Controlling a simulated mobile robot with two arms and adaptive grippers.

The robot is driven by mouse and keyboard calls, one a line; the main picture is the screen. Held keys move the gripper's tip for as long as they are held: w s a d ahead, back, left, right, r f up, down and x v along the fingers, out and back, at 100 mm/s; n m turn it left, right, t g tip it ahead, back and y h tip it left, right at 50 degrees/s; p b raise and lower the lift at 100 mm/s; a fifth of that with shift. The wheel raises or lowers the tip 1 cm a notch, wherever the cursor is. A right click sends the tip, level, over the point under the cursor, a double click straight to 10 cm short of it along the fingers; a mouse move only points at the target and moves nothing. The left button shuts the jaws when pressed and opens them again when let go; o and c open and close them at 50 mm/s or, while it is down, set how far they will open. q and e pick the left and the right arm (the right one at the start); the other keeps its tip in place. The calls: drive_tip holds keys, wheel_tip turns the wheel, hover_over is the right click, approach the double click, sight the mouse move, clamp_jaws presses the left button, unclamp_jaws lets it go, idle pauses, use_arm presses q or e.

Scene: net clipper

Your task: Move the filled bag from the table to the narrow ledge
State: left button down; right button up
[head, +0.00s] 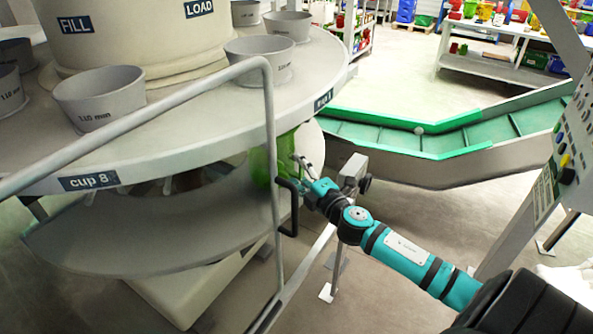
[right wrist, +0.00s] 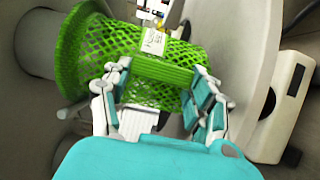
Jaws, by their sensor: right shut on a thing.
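My right gripper (head: 308,178) reaches in at the edge of the round machine, below its upper table. In the right wrist view its fingers (right wrist: 165,100) are closed around a green net bag (right wrist: 90,50). In the head view only part of the green bag (head: 262,165) shows, behind a grey rail and under the table rim. What fills the bag cannot be made out. The narrow ledge cannot be told for certain. My left gripper is not in view.
The round table (head: 190,130) carries several grey cups (head: 98,98). A bent grey rail (head: 270,130) with a black handle (head: 289,207) stands close to my right gripper. A green conveyor (head: 400,135) runs behind. A control panel (head: 562,165) stands at the right, near my arm.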

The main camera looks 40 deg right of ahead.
drive_tip(key=s+d, duration=0.3)
drive_tip(key=s, duration=0.6)
drive_tip(key=s+d+b, duration=0.1)
drive_tip(key=s+d, duration=0.3)
drive_tip(key=s, duration=0.5)
drive_tip(key=shift+d, duration=0.2)
idle(2.1)
drive_tip(key=shift+s+r, duration=0.1)
idle(0.5)
